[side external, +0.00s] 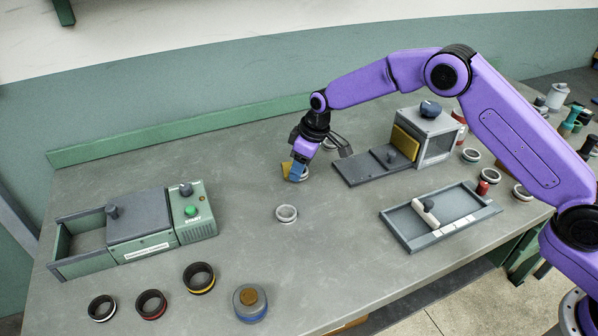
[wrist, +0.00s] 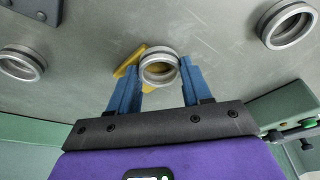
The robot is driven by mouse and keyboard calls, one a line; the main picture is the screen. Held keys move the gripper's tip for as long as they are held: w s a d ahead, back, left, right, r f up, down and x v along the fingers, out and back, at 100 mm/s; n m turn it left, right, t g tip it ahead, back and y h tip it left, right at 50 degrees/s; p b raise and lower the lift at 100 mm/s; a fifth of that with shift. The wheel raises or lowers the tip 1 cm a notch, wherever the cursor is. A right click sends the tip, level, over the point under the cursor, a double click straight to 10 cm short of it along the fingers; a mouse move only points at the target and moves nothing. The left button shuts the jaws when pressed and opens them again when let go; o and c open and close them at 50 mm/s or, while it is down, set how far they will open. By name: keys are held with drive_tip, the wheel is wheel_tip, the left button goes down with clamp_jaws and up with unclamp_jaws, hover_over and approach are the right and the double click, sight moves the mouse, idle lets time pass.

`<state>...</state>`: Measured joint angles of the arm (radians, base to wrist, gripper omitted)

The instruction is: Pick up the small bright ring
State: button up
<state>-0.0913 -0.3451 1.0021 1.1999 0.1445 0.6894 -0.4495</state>
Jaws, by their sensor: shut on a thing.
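A small bright metal ring (wrist: 160,72) sits between the blue fingers of my gripper (wrist: 156,82) in the wrist view. My gripper is shut on this ring, with a finger on either side of it. In the side view my gripper (side external: 296,173) points down, low over the middle of the table. There the ring is mostly hidden behind the fingers. I cannot tell whether it touches the table. A larger bright ring (side external: 286,221) lies on the table in front of my gripper. It also shows in the wrist view (wrist: 287,43).
Another bright ring (wrist: 21,75) lies at left in the wrist view. A green-grey box with a start button (side external: 190,232) stands at left. Dark rings (side external: 151,316) lie in front. A grey machine (side external: 440,136) and a tray (side external: 408,236) stand at right. Mid-table is fairly clear.

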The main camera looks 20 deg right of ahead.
drive_tip(key=shift+r, duration=0.2)
drive_tip(key=shift+r, duration=0.6)
drive_tip(key=s+d+r, duration=0.5)
drive_tip(key=s+r, duration=0.7)
drive_tip(key=s, duration=0.1)
drive_tip(key=w+a+f, duration=0.1)
drive_tip(key=w+f, duration=0.2)
drive_tip(key=w, duration=0.1)
drive_tip(key=w+a+f, duration=0.2)
drive_tip(key=w+f, duration=0.1)
drive_tip(key=w, duration=0.1)
drive_tip(key=w+a+f, duration=0.1)
drive_tip(key=w+f, duration=0.2)
drive_tip(key=w, duration=0.1)
drive_tip(key=shift+a, duration=0.25)
drive_tip(key=shift+w+a+f, duration=0.2)
drive_tip(key=shift+w+f, duration=0.35)
drive_tip(key=shift+f, duration=1.6)
drive_tip(key=shift+f, duration=0.1)
